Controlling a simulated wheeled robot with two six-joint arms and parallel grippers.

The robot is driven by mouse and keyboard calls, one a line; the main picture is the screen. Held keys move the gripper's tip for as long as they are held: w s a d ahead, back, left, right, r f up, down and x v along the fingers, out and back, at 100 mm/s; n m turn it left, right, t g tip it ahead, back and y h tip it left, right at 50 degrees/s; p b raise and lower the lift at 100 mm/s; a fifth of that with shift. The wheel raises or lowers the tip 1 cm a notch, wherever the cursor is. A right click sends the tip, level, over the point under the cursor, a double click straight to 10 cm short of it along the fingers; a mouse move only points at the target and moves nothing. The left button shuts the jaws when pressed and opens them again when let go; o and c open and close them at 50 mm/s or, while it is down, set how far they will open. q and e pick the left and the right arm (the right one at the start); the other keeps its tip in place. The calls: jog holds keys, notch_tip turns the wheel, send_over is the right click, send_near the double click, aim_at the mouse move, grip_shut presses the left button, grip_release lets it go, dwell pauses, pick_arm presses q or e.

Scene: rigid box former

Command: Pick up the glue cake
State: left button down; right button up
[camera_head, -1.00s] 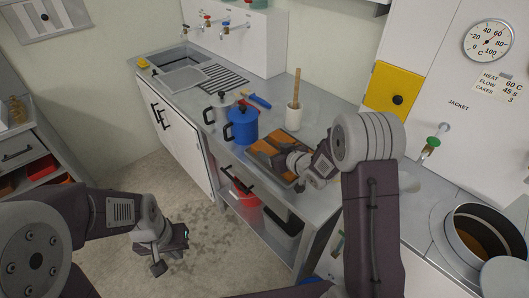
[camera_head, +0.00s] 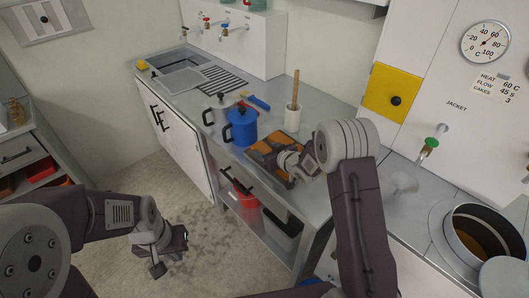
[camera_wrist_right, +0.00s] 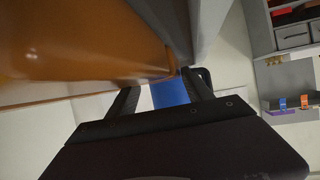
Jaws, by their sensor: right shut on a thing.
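The orange-brown glue cakes (camera_head: 263,147) lie in a dark tray (camera_head: 251,155) on the steel bench in the head view. My right gripper (camera_head: 292,170) is low at the tray's right side and hides part of it. In the right wrist view an orange-brown glue cake (camera_wrist_right: 85,40) fills the upper left, close against the fingers (camera_wrist_right: 165,92). The right gripper is shut on it; the exact contact is partly hidden. My left gripper (camera_head: 172,254) is open and empty, low above the floor, away from the bench.
A red bucket (camera_head: 243,200) sits below.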

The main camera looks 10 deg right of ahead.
jog(key=shift+r, duration=0.45)
grip_shut()
notch_tip(320, 180, up, 3)
jog(key=shift+w+r+p, duration=0.1)
jog(key=shift+p, duration=0.25)
jog(key=s+d+r+p, duration=0.2)
jog(key=d+r, duration=0.5)
jog(key=d, duration=0.4)
jog(key=shift+s+d+p, duration=0.15)
jog(key=shift+s+p, duration=0.2)
jog(key=shift+s, duration=0.2)
jog(key=shift+s+f, duration=0.1)
jog(key=shift+f, duration=0.05)
